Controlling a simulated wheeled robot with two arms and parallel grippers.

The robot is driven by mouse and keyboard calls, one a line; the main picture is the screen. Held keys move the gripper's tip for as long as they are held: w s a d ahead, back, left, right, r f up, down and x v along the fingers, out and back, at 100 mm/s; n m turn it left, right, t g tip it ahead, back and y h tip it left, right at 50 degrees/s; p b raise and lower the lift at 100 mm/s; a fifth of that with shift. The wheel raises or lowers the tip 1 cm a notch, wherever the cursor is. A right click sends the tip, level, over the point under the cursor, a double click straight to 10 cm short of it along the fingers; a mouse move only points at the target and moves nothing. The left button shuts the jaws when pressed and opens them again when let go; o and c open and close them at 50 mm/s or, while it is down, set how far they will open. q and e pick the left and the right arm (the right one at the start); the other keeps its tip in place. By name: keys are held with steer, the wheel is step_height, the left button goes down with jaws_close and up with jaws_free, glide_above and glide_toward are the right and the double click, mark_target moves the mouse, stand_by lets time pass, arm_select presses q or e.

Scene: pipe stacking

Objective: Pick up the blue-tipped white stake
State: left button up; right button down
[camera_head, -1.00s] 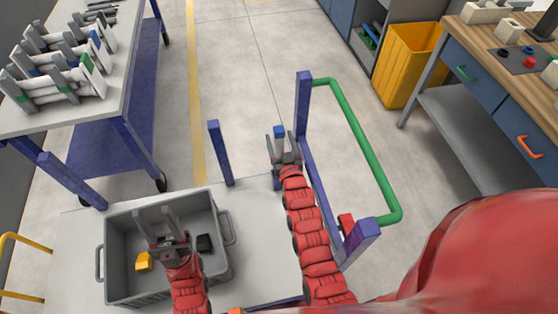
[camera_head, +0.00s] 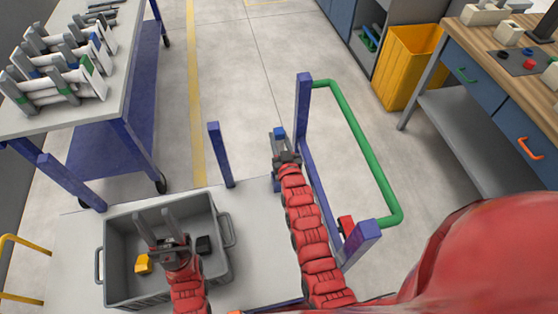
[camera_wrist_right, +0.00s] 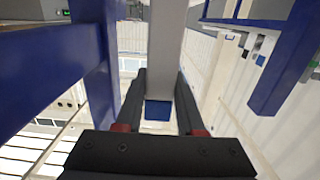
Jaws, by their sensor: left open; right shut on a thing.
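The blue-tipped white stake stands by the blue frame posts. Its blue tip (camera_head: 279,133) shows at my right gripper (camera_head: 281,146) in the head view. In the right wrist view, the pale stake (camera_wrist_right: 166,45) runs between the two dark fingers, its blue end (camera_wrist_right: 157,110) near the palm. My right gripper (camera_wrist_right: 161,100) is shut on it. The stake's lower part is mostly hidden by the arm in the head view. My left gripper (camera_head: 155,219) is open and empty above the grey crate (camera_head: 222,262).
A blue post (camera_head: 304,105) with a green rail (camera_head: 360,140) stands just right of my right gripper. Another blue post (camera_head: 220,155) is to its left. The crate holds a yellow piece (camera_head: 142,263) and a black piece (camera_head: 203,244). A rack of pipes (camera_head: 60,60) is on the left table.

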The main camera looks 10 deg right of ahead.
step_height(320, 180, up, 10)
steer(key=shift+f+b, duration=0.2)
steer(key=shift+b, duration=0.45)
step_height(320, 180, up, 10)
steer(key=p, duration=0.3)
steer(key=shift+r+p, duration=0.25)
steer(key=shift+p, duration=0.1)
stand_by(0.5)
